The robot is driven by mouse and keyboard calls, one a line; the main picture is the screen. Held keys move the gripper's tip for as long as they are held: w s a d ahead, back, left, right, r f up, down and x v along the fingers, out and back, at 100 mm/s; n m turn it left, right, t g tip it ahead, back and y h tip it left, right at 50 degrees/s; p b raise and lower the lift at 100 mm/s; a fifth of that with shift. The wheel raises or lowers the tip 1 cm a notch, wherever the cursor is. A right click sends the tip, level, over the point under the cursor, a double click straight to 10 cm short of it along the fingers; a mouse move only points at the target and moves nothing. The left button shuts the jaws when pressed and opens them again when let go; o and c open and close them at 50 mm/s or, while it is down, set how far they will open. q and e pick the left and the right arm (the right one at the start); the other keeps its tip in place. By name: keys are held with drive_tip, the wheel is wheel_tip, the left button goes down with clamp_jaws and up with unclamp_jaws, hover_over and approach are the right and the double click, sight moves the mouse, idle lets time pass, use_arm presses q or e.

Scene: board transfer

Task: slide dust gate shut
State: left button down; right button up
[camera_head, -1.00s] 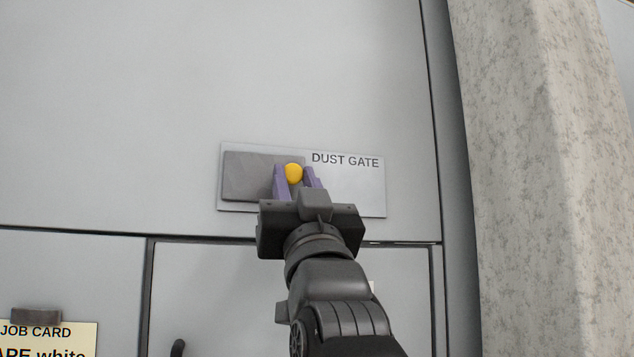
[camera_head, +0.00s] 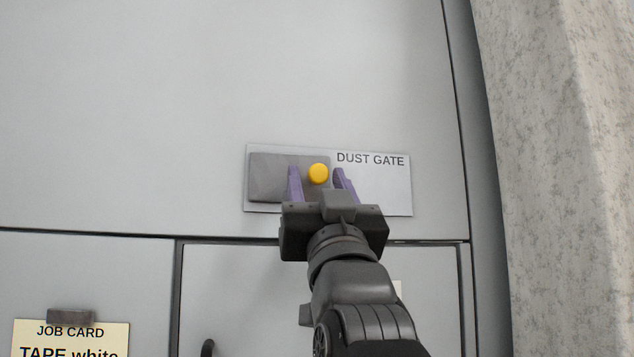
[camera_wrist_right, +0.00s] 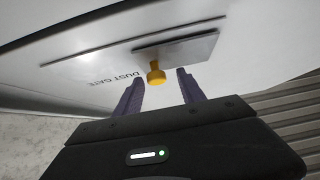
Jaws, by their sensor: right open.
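The dust gate is a dark grey sliding plate (camera_head: 270,178) on the left part of a pale panel (camera_head: 385,190) labelled "DUST GATE". A yellow round knob (camera_head: 318,173) sticks out near the plate's right end. My right gripper (camera_head: 322,178) is open, with one purple finger on each side of the knob and gaps between. In the right wrist view the knob (camera_wrist_right: 155,73) stands between the spread fingers (camera_wrist_right: 158,88), near their tips, and the grey plate (camera_wrist_right: 180,48) lies behind it. My left gripper is not in view.
The panel is on a light grey cabinet wall (camera_head: 180,90). A cabinet door (camera_head: 240,290) with a dark handle is below. A job card (camera_head: 70,338) hangs at lower left. A rough concrete pillar (camera_head: 560,150) stands at right.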

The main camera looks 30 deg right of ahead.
drive_tip(key=b+v, duration=0.4)
drive_tip(key=v, duration=0.3)
drive_tip(key=shift+s, duration=0.2)
drive_tip(key=shift+f, duration=0.15)
